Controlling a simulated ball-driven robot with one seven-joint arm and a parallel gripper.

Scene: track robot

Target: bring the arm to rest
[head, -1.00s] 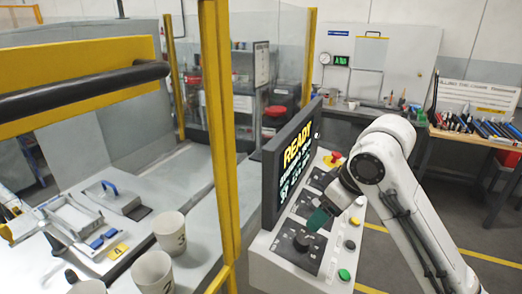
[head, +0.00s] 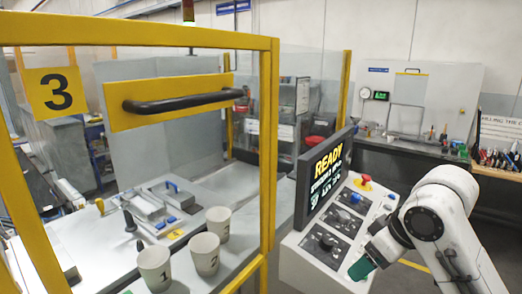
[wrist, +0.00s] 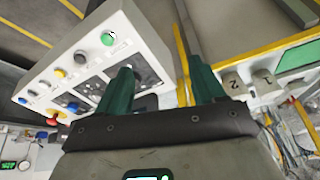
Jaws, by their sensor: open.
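My gripper (head: 362,267) has green fingers and is at the near right edge of the control console in the head view. In the wrist view my gripper (wrist: 160,82) shows two green fingers spread apart with nothing between them. The white control console (head: 310,258) carries knobs, coloured buttons and a red emergency stop (head: 364,182); it also shows in the wrist view (wrist: 135,28). Its screen (head: 325,175) reads READY. My white arm comes in from the right. I cannot tell whether the fingers touch the console.
A yellow-framed enclosure (head: 268,130) with a black handle (head: 185,102) stands at left. Several numbered cups (head: 154,265) stand on its ledge beside a vice (head: 143,207). A bench with tools (head: 495,160) is at the back right. Open floor lies between the bench and my arm.

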